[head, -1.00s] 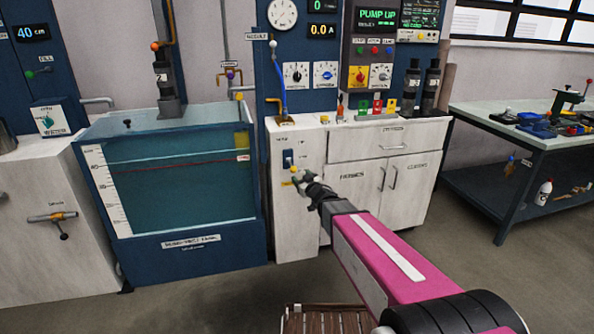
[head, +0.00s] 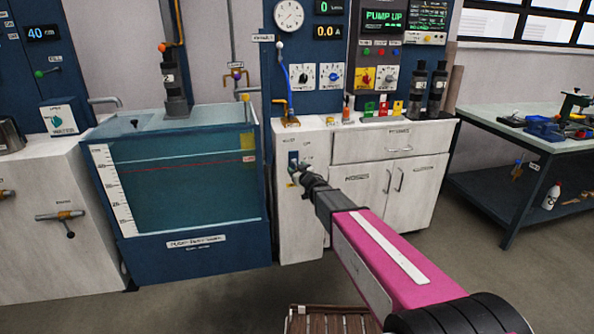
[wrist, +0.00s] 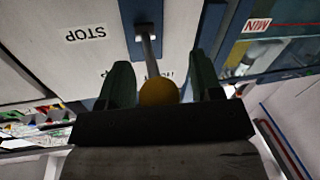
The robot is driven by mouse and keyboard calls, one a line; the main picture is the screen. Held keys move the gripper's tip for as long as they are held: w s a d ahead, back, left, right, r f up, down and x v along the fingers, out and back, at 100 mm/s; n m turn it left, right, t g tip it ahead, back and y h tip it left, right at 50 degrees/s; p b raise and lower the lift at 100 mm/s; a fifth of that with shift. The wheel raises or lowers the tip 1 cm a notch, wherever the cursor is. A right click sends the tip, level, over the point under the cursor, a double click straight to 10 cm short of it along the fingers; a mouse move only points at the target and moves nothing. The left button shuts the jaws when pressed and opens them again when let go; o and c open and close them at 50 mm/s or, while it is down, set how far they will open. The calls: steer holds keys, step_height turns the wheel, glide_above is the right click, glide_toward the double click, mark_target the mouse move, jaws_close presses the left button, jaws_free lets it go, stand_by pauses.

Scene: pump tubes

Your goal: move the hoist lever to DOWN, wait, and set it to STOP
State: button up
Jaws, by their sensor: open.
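The hoist lever (wrist: 158,90) shows in the wrist view as a metal rod with a yellow ball knob, on a dark blue plate (wrist: 152,20) on the white cabinet front. A STOP label (wrist: 86,34) is beside the plate. My gripper (wrist: 155,82) is open, with one finger on each side of the yellow knob; I cannot tell whether they touch it. In the head view my gripper (head: 298,176) is at the cabinet panel, in front of the lever plate (head: 293,158), and hides most of the lever.
The water tank (head: 190,245) stands left of the cabinet (head: 385,195). A display above the cabinet reads PUMP UP (head: 382,20). A green-topped workbench (head: 480,112) with tools stands at the right. The floor in front is mostly free.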

jaws_close()
